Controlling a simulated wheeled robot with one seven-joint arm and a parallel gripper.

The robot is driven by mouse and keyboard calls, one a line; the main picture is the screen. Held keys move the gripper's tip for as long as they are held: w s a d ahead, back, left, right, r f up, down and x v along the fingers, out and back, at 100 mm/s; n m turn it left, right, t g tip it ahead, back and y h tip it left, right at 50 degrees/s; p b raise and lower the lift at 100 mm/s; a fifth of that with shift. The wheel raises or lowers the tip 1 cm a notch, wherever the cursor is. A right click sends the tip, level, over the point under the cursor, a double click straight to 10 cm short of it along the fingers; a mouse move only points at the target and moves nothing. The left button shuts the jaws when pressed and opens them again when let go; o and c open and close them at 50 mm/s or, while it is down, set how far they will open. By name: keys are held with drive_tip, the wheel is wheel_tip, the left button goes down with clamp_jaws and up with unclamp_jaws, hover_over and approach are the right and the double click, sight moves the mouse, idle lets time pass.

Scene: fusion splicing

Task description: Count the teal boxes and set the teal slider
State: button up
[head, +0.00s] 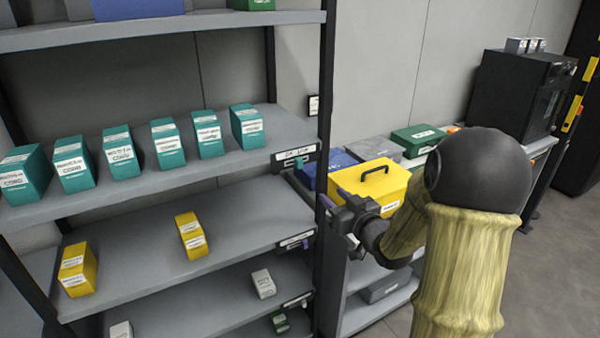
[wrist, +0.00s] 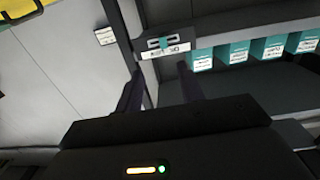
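Several teal boxes (head: 120,153) stand in a spaced row on one shelf board. Some also show at the right of the wrist view (wrist: 237,56). The teal slider (head: 299,163) sits on a labelled plate at the right end of that board's front edge. In the wrist view the teal slider (wrist: 161,43) lies just beyond and between my fingertips, with a visible gap. My gripper (head: 334,212) is beside the rack post, below and right of the slider. In the wrist view my gripper (wrist: 161,72) has its two fingers apart and nothing between them.
Yellow boxes (head: 191,236) stand on the board below, and white boxes (head: 263,284) lower still. Lower boards carry similar slider plates (head: 296,241). A yellow toolbox (head: 372,184) stands on the counter behind my gripper. The dark rack post (head: 324,110) is close to my gripper.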

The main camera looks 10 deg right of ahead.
drive_tip(key=shift+r+y, duration=0.3)
drive_tip(key=shift+y, duration=0.1)
drive_tip(key=shift+w, duration=0.1)
